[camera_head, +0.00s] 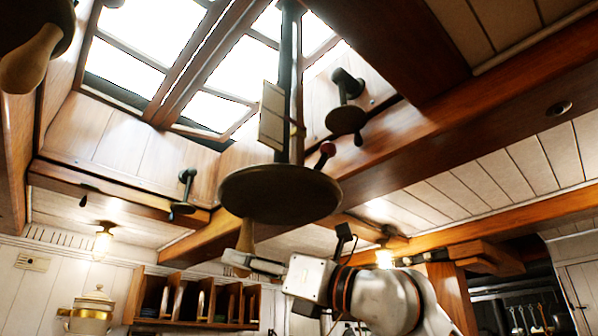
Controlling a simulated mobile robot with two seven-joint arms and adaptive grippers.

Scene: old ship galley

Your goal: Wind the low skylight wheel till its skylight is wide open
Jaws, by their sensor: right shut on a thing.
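A dark round wheel (280,192) hangs low on a vertical shaft (290,70) in the middle of the head view, seen from below. A pale wooden handle (246,234) hangs down from its near left rim. My right gripper (240,260) comes up from the lower right and is shut on the lower part of this handle, which its fingers partly hide. Above, the skylight (205,105) shows bright panes in wooden frames. A dark gap shows along its lower left edge; how far it stands open I cannot tell. My left gripper is not in view.
Another dark wheel with a wooden handle (30,58) hangs at the top left. Smaller dark fittings (346,120) and (182,208) are on the skylight's surround. A heavy wooden beam (430,125) crosses at right. A lamp (103,240), shelf rack (190,300) and pot (92,310) are lower left.

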